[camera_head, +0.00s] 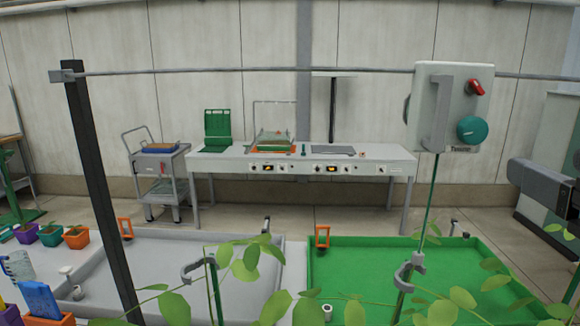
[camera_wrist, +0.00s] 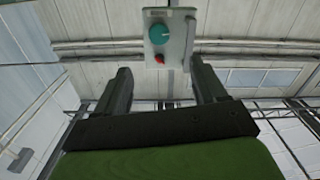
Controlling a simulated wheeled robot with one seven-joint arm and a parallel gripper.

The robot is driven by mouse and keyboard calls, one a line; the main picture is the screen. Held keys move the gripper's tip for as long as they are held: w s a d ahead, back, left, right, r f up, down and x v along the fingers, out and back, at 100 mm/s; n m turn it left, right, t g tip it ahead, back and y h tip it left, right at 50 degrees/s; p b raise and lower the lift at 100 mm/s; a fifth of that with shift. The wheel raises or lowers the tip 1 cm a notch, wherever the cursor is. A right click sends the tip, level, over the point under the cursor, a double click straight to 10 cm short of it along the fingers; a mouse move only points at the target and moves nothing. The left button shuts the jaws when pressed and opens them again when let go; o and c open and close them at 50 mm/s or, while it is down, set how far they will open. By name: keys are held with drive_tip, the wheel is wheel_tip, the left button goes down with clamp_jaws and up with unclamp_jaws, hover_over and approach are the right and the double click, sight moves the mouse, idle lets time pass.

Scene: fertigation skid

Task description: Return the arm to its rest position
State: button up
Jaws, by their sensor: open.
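My gripper (camera_wrist: 160,88) shows in the wrist view with its two dark fingers spread apart and nothing between them. Beyond the fingertips, in the upper middle of that view, is a pale control box (camera_wrist: 168,40) with a teal knob and a small red switch. In the head view the same kind of box (camera_head: 452,105) hangs at the upper right, with a grey handle, a red switch (camera_head: 476,88) and a teal knob (camera_head: 472,129). My gripper does not show in the head view. I cannot tell the distance from the fingers to the box.
A horizontal rail (camera_head: 250,70) crosses the head view, with a dark post (camera_head: 95,170) at left. Below are a grey tray (camera_head: 150,262), a green tray (camera_head: 390,265) and leafy plants (camera_head: 175,304). A long bench (camera_head: 230,160) and cart (camera_head: 160,172) stand behind.

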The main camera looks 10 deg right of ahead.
drive_tip(key=w+a+f+g+y, duration=0.1)
drive_tip(key=a+f+g, duration=0.1)
drive_tip(key=a+f, duration=0.3)
drive_tip(key=w+a+f+n+g+y, duration=0.1)
drive_tip(key=a+f, duration=0.4)
drive_tip(key=f, duration=0.7)
drive_tip(key=w+a+f+g+y, duration=0.2)
drive_tip(key=a+f+g, duration=0.3)
drive_tip(key=f, duration=0.3)
drive_tip(key=shift+w+a+f+y, duration=0.2)
drive_tip(key=shift+a+y, duration=0.2)
drive_tip(key=shift+y, duration=0.3)
drive_tip(key=s+a+f+g, duration=0.1)
drive_tip(key=f, duration=0.2)
drive_tip(key=s+f+g, duration=0.1)
drive_tip(key=s+f, duration=0.1)
drive_tip(key=f, duration=0.1)
drive_tip(key=s+a+f+g, duration=0.1)
drive_tip(key=s+f, duration=0.1)
drive_tip(key=f, duration=0.1)
drive_tip(key=shift+a+g, duration=0.3)
drive_tip(key=shift+g, duration=0.1)
drive_tip(key=shift+a, duration=0.1)
